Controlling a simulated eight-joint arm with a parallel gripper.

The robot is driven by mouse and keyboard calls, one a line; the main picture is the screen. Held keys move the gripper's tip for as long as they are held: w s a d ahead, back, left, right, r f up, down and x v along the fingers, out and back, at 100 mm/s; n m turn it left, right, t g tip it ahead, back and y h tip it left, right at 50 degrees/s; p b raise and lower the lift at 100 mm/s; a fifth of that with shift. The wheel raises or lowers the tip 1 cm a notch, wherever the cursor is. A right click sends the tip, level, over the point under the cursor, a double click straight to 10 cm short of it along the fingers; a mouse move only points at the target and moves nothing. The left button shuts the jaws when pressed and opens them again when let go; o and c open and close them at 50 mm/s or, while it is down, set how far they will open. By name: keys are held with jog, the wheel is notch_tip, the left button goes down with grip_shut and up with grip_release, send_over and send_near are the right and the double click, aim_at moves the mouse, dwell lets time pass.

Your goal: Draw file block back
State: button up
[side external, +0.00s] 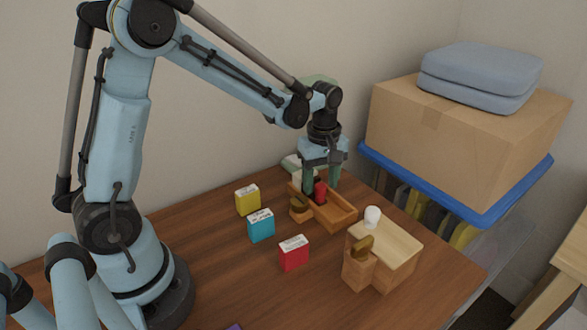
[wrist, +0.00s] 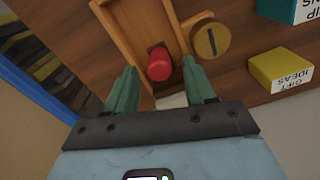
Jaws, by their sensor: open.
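A red knob (side external: 320,193) stands up at the open wooden tray (side external: 340,222) on the table; I cannot tell whether the file block is the part under it. My gripper (side external: 321,182) points down over the knob, open, with one finger on each side. In the wrist view the red knob (wrist: 160,65) shows between the two green fingertips (wrist: 160,72), and no contact is visible. A round wooden piece with a dark slot (wrist: 210,40) sits at the tray's side, close to one finger. The knob's base is partly hidden.
A wooden box (side external: 392,250) with a white knob (side external: 372,214) stands in front of the tray. Yellow (side external: 247,200), teal (side external: 261,226) and red (side external: 293,253) labelled blocks stand to the left. A blue-lidded bin (side external: 480,218) carrying a cardboard box (side external: 465,140) is right of the table.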

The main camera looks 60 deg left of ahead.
jog(key=shift+f, duration=0.1)
grip_shut()
jog(key=d, duration=0.6)
jog(key=shift+d, duration=0.1)
grip_release()
dwell(0.3)
notch_tip(320, 180, up, 12)
dwell(0.6)
